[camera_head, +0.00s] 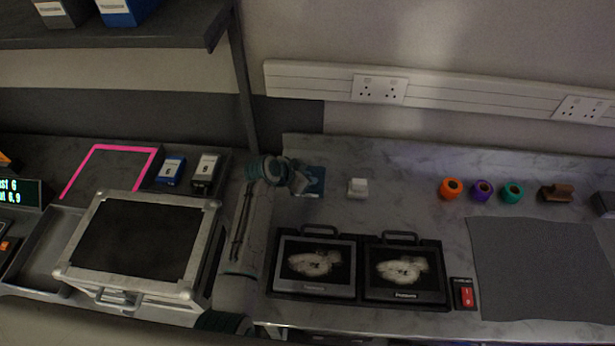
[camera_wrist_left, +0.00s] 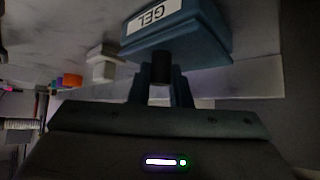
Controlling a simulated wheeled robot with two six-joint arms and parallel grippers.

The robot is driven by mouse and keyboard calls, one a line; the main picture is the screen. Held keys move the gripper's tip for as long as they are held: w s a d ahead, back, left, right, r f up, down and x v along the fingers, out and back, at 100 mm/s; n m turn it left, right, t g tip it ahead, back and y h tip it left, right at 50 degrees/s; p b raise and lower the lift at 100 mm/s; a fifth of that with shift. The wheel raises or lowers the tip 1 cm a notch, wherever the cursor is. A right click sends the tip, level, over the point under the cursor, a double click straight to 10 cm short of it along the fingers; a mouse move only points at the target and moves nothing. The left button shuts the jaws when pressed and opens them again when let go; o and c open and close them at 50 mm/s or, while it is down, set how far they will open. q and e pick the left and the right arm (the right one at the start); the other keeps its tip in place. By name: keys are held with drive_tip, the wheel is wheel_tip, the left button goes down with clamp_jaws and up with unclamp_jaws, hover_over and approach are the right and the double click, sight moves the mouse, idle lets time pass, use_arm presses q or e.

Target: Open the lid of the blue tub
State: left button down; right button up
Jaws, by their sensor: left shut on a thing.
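The blue tub (camera_head: 314,174) stands on the marble bench near the wall, partly hidden by my left wrist. In the left wrist view the blue tub (camera_wrist_left: 185,42) fills the top, with a white label reading GEL. My left gripper (camera_head: 300,184) is at the tub's near side. In the left wrist view its fingers (camera_wrist_left: 160,88) are closed on a short dark tab (camera_wrist_left: 160,66) at the tub's edge. The lid appears down, though its seam is too dark to make out. My right gripper is in neither view.
A small white block (camera_head: 358,188) stands right of the tub. Two framed screens (camera_head: 316,266) lie in front. Orange (camera_head: 451,188), purple and green rolls stand farther right. A shelf post (camera_head: 243,80) rises behind left; a grey mat (camera_head: 545,265) lies right.

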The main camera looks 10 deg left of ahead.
use_arm(q)
drive_tip(key=shift+w+r+n+g, duration=0.25)
drive_tip(key=shift+w+r+g, duration=0.15)
drive_tip(key=shift+r+g, duration=0.25)
drive_tip(key=shift+w+r+n+g, duration=0.25)
drive_tip(key=shift+w+r+g, duration=0.15)
drive_tip(key=shift+g, duration=0.45)
drive_tip(key=shift+w+r+n+g, duration=0.25)
drive_tip(key=shift+w+r+g, duration=0.15)
drive_tip(key=shift+g, duration=0.45)
drive_tip(key=shift+w+r+n+g, duration=0.3)
drive_tip(key=shift+w+g, duration=0.2)
drive_tip(key=shift+g, duration=0.35)
drive_tip(key=c, duration=1.3)
unclamp_jaws()
drive_tip(key=shift+c, duration=0.2)
drive_tip(key=b+v, duration=0.4)
drive_tip(key=v, duration=0.7)
drive_tip(key=shift+d, duration=0.15)
